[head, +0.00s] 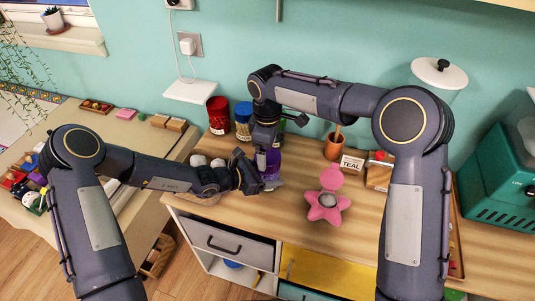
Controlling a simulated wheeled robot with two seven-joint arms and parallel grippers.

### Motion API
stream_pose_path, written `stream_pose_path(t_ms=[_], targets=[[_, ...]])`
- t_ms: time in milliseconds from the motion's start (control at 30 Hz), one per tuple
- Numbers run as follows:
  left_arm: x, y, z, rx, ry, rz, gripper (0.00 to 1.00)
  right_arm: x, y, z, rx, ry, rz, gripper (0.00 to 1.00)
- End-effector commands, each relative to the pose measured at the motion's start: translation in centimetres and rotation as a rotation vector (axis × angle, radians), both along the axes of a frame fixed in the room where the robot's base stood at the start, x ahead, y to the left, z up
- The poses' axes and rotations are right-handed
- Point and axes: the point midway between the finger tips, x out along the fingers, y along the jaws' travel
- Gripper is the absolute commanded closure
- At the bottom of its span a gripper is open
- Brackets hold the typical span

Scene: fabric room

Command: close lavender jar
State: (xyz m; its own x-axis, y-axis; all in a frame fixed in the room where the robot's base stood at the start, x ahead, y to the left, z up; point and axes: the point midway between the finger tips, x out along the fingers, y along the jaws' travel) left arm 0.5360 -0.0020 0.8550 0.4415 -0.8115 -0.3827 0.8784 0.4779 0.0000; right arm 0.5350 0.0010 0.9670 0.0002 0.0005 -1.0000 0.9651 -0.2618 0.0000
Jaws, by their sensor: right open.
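The lavender jar (274,160) stands on the wooden counter in the head view, mostly hidden behind my grippers; only some purple shows. I cannot make out its lid or whether it is open. My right gripper (263,158) comes down from above, open, in front of the jar and overlapping it in the picture. My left gripper (268,184) comes in from the left, low at the jar's base. Its fingers are small and dark, and I cannot tell whether they touch the jar.
A red jar (218,117) and a blue jar (243,130) stand behind, to the left.

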Motion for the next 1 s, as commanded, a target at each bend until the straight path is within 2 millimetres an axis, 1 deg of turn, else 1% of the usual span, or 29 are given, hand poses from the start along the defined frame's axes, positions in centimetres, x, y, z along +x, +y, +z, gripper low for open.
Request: stream_pose_path(t_ms=[33, 100, 300, 400, 467, 667, 833, 1000], targets=[[0.0, 0.0, 0.0, 0.0, 0.0, 0.0, 0.92, 0.0, 0.0, 0.6, -0.001, -0.002, 0.0, 0.11], [0.0, 0.0, 0.0, 0.0, 0.0, 0.0, 0.92, 0.0, 0.0, 0.9, 0.0, -0.001, 0.0, 0.11], [0.0, 0.0, 0.0, -0.001, 0.0, 0.0, 0.92, 0.0, 0.0, 0.9, 0.0, 0.0, 0.0, 0.11], [0.0, 0.0, 0.0, -0.001, 0.0, 0.0, 0.92, 0.0, 0.0, 0.9, -0.002, 0.003, -0.006, 0.23], [0.0, 0.0, 0.0, -0.001, 0.0, 0.0, 0.92, -0.1, 0.0, 0.9, -0.008, 0.006, -0.022, 0.23], [0.0, 0.0, 0.0, 0.0, 0.0, 0.0, 0.92, -0.4, -0.1, 1.5, -0.031, 0.026, -0.17, 0.23], [0.0, 0.0, 0.0, 0.0, 0.0, 0.0, 0.92, -0.4, 0.0, 3.1, -0.025, 0.02, -0.322, 0.23], [0.0, 0.0, 0.0, 0.0, 0.0, 0.0, 0.92, -0.1, 0.0, 4.5, -0.006, 0.004, -0.418, 0.23]])
